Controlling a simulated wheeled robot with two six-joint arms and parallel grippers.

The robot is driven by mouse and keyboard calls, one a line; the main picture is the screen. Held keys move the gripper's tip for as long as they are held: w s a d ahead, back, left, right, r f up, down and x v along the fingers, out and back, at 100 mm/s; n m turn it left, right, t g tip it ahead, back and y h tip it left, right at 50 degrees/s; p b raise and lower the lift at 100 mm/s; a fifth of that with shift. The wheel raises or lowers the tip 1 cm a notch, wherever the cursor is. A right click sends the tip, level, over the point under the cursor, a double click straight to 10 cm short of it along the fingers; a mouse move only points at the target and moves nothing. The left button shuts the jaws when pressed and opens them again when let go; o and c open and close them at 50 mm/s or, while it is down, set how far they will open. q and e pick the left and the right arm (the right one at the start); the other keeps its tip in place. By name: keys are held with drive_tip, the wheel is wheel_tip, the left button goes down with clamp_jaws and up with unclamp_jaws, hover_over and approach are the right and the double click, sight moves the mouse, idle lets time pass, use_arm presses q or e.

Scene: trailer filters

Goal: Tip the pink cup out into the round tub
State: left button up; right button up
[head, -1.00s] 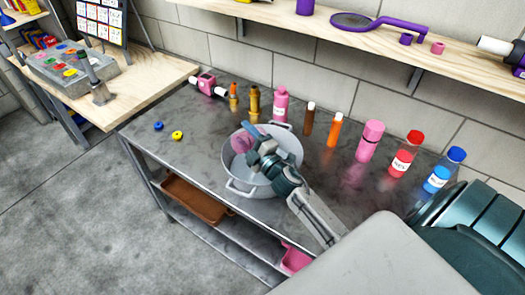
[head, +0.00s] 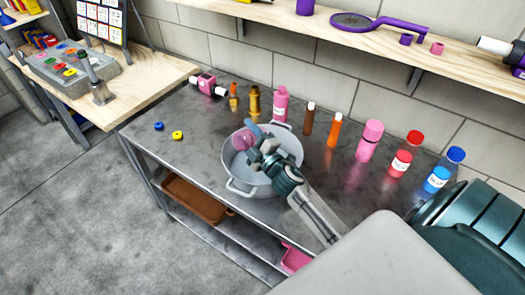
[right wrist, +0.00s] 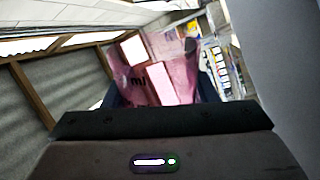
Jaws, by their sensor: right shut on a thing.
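The pink cup (head: 242,140) is in my right gripper (head: 255,139), over the left part of the round tub (head: 238,172). The cup lies tilted well over on its side, with one end towards the left. The right gripper is shut on it and hides part of it. In the right wrist view the see-through pink cup (right wrist: 165,75) fills the space between the fingers, with dark markings on its wall. The tub is light grey with two handles and stands upright on the metal table. I cannot make out any contents falling. My left gripper is not in view.
Several bottles stand along the back of the table (head: 205,150), including a pink one (head: 281,104) close behind the tub. The table's left front is otherwise clear.

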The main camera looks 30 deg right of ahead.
drive_tip(key=shift+d+r+m+h, duration=0.2)
drive_tip(key=shift+d+m+h, duration=0.2)
drive_tip(key=shift+m, duration=0.7)
idle(0.4)
drive_tip(key=shift+w+d+r+m, duration=0.1)
drive_tip(key=shift+d+m, duration=0.3)
drive_tip(key=shift+m, duration=0.7)
idle(1.1)
